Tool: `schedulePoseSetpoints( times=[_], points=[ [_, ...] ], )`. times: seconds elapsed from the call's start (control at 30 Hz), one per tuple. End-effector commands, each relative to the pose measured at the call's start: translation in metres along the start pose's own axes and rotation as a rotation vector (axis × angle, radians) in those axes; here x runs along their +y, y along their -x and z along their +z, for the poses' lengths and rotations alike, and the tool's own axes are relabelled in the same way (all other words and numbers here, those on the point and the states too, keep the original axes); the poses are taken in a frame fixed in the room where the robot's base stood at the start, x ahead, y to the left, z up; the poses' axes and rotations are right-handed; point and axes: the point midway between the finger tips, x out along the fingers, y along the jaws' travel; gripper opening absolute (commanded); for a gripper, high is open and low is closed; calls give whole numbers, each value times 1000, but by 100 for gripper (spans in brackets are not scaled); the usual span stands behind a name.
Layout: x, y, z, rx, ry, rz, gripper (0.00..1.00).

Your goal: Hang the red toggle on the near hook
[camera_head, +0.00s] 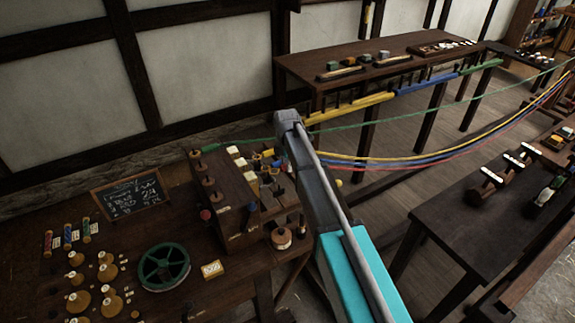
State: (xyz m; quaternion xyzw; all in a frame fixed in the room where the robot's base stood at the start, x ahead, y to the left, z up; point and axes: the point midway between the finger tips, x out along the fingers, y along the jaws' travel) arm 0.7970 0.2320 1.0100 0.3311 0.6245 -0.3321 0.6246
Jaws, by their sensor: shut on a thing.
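A dark wooden headstock block (228,193) stands on the left bench, with pegs on top and small coloured parts on its right side. The near hook cannot be made out for certain there. The red rope (440,166) sags in from the right, below the blue and yellow ropes, and passes behind my arm. I cannot make out the red toggle at its end. My arm reaches up over the right side of the block. My gripper is hidden behind the arm, among the small dark parts, so its hold does not show.
The left bench (225,300) also carries a green wheel (163,267), a chalkboard (130,195), wooden bobbins (78,300) and a yellow block (212,269). A green rope (420,116) stretches across the back. A dark table (450,220) stands right. Floor shows between benches.

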Motion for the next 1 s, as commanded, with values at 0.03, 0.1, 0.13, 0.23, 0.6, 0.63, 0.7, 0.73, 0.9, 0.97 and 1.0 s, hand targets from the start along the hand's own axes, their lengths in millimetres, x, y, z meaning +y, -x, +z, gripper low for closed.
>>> schedulePoseSetpoints(
  times=[0.03,0.1,0.13,0.23,0.6,0.63,0.7,0.73,0.9,0.97,1.0],
  points=[
    [0,-4,0,0,0,0,1],
    [0,-6,0,0,0,0,1],
    [0,-7,0,0,0,0,1],
    [0,-11,0,0,0,0,1],
    [0,-24,0,0,1,0,1],
    [0,-25,0,0,1,0,1],
    [0,-27,-1,0,1,0,1],
    [0,-28,-1,0,1,0,1],
    [0,-34,-1,0,1,0,1],
    [0,-36,-1,0,1,0,1],
    [0,-37,-1,0,1,0,1]
  ],
)
